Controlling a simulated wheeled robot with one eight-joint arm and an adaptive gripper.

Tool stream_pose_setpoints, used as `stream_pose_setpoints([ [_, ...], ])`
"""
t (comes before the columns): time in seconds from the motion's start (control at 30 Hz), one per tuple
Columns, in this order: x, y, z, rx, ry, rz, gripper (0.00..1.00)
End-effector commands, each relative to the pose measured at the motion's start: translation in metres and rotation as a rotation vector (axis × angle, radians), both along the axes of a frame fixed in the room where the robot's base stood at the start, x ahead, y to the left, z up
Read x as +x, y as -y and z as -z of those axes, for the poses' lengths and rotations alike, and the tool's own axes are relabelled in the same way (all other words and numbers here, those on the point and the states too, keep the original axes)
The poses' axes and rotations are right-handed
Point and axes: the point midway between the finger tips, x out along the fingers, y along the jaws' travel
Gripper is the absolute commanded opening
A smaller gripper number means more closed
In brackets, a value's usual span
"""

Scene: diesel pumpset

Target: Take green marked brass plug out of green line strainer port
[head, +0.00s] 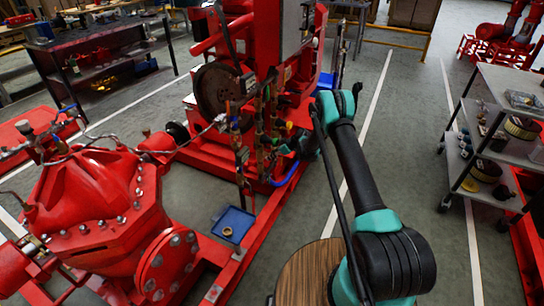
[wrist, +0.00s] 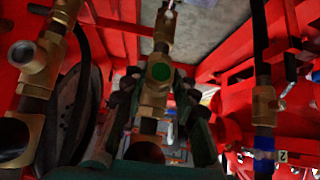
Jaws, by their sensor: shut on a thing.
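In the wrist view, a brass fitting with a round green face (wrist: 160,72) stands in the middle, between the dark fingers of my gripper (wrist: 155,95). The fingers close on the brass from both sides, and I take this to be the green marked plug at the green line strainer. The brass line body (wrist: 163,32) runs above it, and more brass shows below. I cannot tell whether the plug is seated in the port. In the head view my gripper (head: 287,147) is beside the brass pipework (head: 262,145) on the red pumpset; the plug is too small to make out there.
Another brass fitting (wrist: 40,60) is close at the left in the wrist view, and a blue-marked line (wrist: 264,150) is at the right. A blue tray (head: 233,224) with a small brass-coloured piece lies low by the red frame. A grey shelf cart (head: 510,90) stands right.

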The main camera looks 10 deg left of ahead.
Motion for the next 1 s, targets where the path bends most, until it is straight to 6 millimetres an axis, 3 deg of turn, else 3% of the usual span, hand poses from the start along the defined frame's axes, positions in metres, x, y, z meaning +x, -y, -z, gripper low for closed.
stream_pose_setpoints([
  [0.17,-0.0027,-0.0013,0.0006,-0.028,0.076,-0.001,0.00],
  [0.5,-0.0080,-0.0031,0.0020,-0.169,0.466,0.000,0.00],
  [0.77,-0.0075,-0.0023,0.0014,-0.180,0.497,0.001,0.00],
  [0.8,-0.0074,-0.0022,0.0014,-0.180,0.497,0.001,0.29],
  [0.9,-0.0074,-0.0023,0.0015,-0.180,0.495,0.001,0.42],
  [1.0,-0.0076,-0.0025,0.0016,-0.179,0.495,0.001,0.44],
])
